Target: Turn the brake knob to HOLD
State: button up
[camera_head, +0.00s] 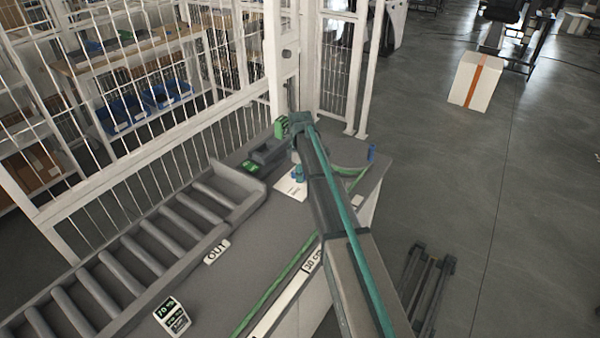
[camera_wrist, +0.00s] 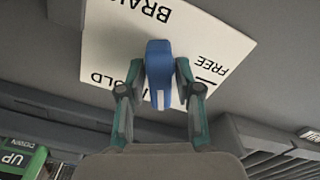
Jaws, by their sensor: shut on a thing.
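The blue brake knob (camera_wrist: 159,62) stands on a white label plate (camera_wrist: 110,40) in the wrist view. The plate's lettering appears upside down, with BRAKE partly visible at the top, FREE at the right and HOLD partly covered at the left. My gripper (camera_wrist: 158,88) has one finger on each side of the knob and is shut on it. The knob's white-marked end points down in the picture, between HOLD and FREE. In the head view the plate (camera_head: 288,190) shows beside my arm, which hides part of it.
A green UP/DOWN control (camera_wrist: 20,158) sits at the lower left of the wrist view. In the head view, a roller conveyor (camera_head: 150,235) runs along the left, beside a white mesh fence (camera_head: 180,140). A small blue post (camera_head: 371,152) stands on the table's right side.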

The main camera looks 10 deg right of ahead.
jog(key=m, duration=0.5)
jog(key=shift+p, duration=0.3)
jog(key=o, duration=0.8)
jog(key=shift+r, duration=0.1)
jog(key=shift+r+p, duration=2.2)
jog(key=shift+r, duration=2.25)
